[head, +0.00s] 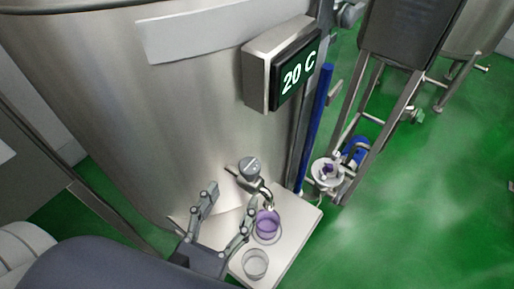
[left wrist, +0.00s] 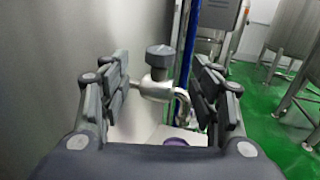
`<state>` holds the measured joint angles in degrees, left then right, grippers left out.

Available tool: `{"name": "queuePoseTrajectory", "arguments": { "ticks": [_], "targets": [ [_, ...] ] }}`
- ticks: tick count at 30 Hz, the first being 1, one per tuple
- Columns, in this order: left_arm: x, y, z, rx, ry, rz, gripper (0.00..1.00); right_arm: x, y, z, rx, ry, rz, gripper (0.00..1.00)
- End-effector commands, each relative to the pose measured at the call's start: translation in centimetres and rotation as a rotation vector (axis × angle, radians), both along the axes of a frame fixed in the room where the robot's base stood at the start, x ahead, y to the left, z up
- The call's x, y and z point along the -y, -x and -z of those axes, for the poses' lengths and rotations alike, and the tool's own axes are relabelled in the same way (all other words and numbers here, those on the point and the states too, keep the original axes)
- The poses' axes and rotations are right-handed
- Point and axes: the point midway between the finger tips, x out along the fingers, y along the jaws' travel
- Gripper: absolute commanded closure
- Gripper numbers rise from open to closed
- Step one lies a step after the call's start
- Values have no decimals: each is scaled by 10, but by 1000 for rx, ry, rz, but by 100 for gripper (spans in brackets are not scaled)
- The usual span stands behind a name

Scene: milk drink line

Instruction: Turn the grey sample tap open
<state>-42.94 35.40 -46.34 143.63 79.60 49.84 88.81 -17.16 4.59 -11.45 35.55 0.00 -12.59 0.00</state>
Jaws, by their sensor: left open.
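The sample tap (head: 262,187) sticks out low from the steel tank wall, with a round grey knob (head: 249,167) on top and a spout bent down. In the left wrist view the grey knob (left wrist: 160,57) stands ahead between my fingers, apart from them. My left gripper (head: 226,205) is open and empty, just in front of the tap and a little to its left. A cup with purple contents (head: 267,224) stands under the spout; only its purple part shows low in the left wrist view (left wrist: 176,142). My right gripper is not in view.
An empty clear cup (head: 255,264) stands nearer on the pale shelf (head: 300,232). A blue pipe (head: 317,125) runs upright right of the tap. Green floor (head: 420,210) is open at right.

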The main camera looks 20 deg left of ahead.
Motion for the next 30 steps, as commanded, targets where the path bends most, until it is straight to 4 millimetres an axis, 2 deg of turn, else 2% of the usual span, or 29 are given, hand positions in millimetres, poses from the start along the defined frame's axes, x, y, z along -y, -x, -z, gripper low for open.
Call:
{"name": "queuePoseTrajectory", "arguments": {
  "ticks": [9,18,24,30],
  "targets": [
    [4,-46,-6,9,-6,-1,43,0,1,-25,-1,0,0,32],
    [8,-89,-3,6,-8,0,43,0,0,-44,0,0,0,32],
    [9,-102,-1,5,-8,1,43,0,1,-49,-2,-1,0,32],
    [9,-104,1,3,-7,1,43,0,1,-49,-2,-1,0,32]
  ]
}}
